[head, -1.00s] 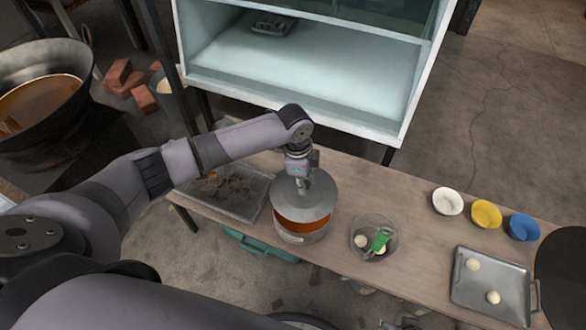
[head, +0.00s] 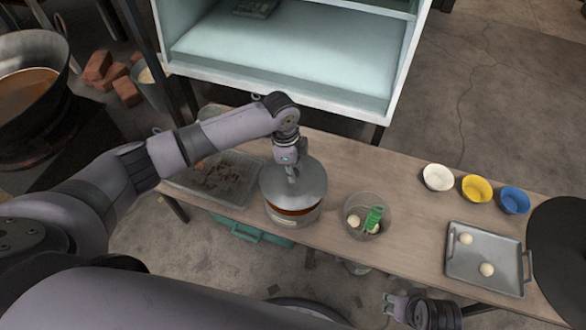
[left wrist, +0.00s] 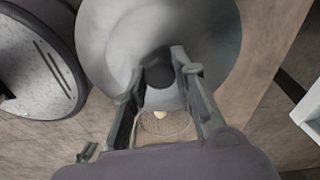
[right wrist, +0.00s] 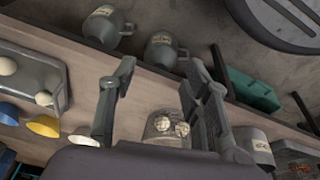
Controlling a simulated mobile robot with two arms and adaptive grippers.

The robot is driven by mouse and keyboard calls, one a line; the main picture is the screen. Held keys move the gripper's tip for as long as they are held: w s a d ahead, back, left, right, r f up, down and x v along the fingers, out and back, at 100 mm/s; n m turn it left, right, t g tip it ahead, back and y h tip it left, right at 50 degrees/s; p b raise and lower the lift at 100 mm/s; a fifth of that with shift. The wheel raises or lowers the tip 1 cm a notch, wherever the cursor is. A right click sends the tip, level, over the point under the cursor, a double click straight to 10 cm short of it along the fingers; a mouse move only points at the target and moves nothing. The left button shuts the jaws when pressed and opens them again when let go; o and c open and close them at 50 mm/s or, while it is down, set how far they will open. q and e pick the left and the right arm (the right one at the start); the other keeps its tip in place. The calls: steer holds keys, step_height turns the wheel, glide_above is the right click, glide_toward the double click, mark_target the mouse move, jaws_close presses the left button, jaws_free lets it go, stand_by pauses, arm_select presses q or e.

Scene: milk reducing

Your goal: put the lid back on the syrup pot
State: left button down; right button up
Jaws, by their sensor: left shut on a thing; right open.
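The syrup pot (head: 291,217) stands on the wooden table, a metal pot with a pale label. The round grey lid (head: 309,186) is over its mouth, and a thin strip of orange-brown syrup shows below the lid's front edge. My left gripper (head: 292,175) is shut on the lid's handle from above. In the left wrist view the lid (left wrist: 215,35) fills the top around the fingers (left wrist: 160,80); the pot is mostly hidden. Whether the lid touches the rim is unclear. My right gripper (head: 393,302) is open and empty at the table's front side; its fingers also show in the right wrist view (right wrist: 158,70).
A clear bowl (head: 353,232) with pale balls and a green-handled tool is right of the pot. A tray (head: 218,190) of dark bits is left. White (head: 438,177), yellow (head: 477,188) and blue (head: 515,200) bowls and a metal tray (head: 490,248) are further right. A cabinet stands behind.

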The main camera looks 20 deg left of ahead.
arm_select(q)
steer(key=shift+f+b, duration=0.5)
steer(key=shift+b, duration=0.1)
steer(key=shift+f+b, duration=0.65)
steer(key=shift+b, duration=0.15)
steer(key=shift+f, duration=0.2)
steer(key=shift+f+b, duration=0.4)
steer(key=shift+f, duration=0.55)
arm_select(e)
steer(key=w+v, duration=0.1)
steer(key=v, duration=0.8)
steer(key=shift+r+t, duration=0.3)
steer(key=shift+r, duration=0.2)
steer(key=shift+s+d, duration=0.1)
steer(key=shift+s, duration=0.05)
steer(key=shift+r, duration=0.1)
arm_select(q)
steer(key=shift+r+p, duration=0.1)
steer(key=shift+p, duration=0.4)
